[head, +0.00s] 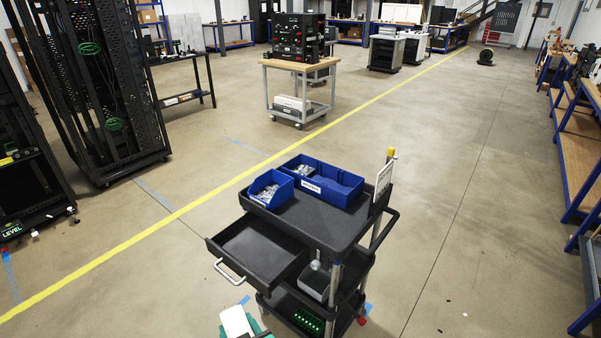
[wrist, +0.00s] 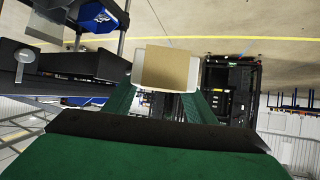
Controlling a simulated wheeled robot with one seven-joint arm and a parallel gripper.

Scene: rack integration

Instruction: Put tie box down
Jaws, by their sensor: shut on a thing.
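My gripper (wrist: 163,90) has green fingers and is shut on a small tan and white box, which I take to be the tie box (wrist: 165,68). In the head view the box shows as a white shape (head: 236,321) at the bottom edge, beside a bit of green finger. The box is held in the air in front of the black cart (head: 313,222), apart from it. The cart's drawer (head: 255,248) is pulled open and looks empty.
On the cart top are blue bins (head: 337,184) with grey parts, and a white panel (head: 383,180) stands at its right edge. Lower shelves hold a grey box (head: 316,281) and green items (head: 309,321). A black rack (head: 105,95) stands left.

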